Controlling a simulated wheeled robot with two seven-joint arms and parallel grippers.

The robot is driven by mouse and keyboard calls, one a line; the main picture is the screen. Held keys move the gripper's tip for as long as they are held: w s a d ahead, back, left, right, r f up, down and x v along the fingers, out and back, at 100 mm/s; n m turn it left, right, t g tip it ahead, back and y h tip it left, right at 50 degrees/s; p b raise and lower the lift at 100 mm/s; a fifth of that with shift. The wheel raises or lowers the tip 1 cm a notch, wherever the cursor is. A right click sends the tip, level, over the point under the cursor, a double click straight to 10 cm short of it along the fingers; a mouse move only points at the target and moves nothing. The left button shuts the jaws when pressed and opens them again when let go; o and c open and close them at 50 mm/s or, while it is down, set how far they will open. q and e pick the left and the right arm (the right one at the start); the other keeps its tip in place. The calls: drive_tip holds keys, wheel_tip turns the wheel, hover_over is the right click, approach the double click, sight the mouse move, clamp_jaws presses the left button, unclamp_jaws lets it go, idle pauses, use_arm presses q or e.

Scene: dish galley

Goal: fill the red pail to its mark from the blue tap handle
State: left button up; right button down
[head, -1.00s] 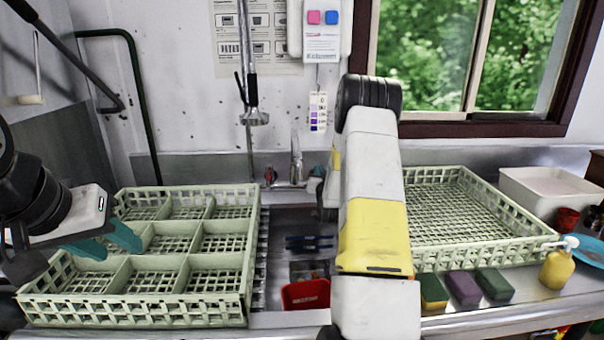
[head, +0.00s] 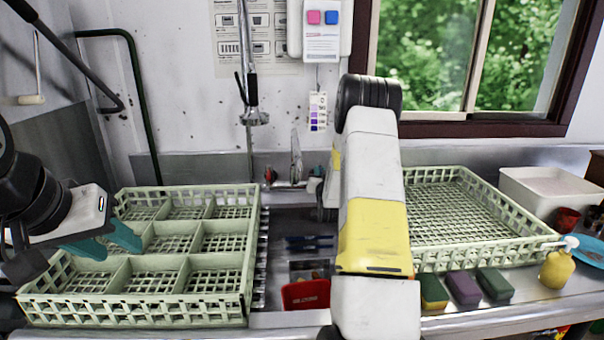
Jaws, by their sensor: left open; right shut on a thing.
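A red pail (head: 306,295) stands low in the sink at its front; my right arm is beside it, and its fill mark and water level cannot be made out. The tap (head: 296,160) rises at the back of the sink. It has a red handle (head: 270,175) on the left and a blue tap handle (head: 318,171) on the right, partly hidden. My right gripper (head: 320,192) is at the blue handle and shut on it; my arm hides most of the fingers. My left gripper (head: 103,246) is open and empty above the left rack.
A green divided rack (head: 250,260) stands left of the sink and an open green rack (head: 480,250) right of it. Several sponges (head: 464,288) and a yellow soap bottle (head: 557,268) line the right front. A spray head (head: 254,117) hangs above the sink.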

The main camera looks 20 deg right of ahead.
drive_tip(key=shift+d, duration=0.1)
drive_tip(key=shift+s+d+n+t+y, duration=0.15)
drive_tip(key=shift+d+n+y, duration=0.2)
drive_tip(key=shift+n+y, duration=0.7)
drive_tip(key=shift+w+d+n+t+y, duration=0.15)
drive_tip(key=shift+d+n+y, duration=0.3)
drive_tip(key=shift+y, duration=1.1)
drive_tip(key=shift+s+a, duration=0.1)
drive_tip(key=shift+a, duration=0.1)
drive_tip(key=c, duration=1.4)
unclamp_jaws()
drive_tip(key=shift+c, duration=0.2)
drive_tip(key=shift+s, duration=0.1)
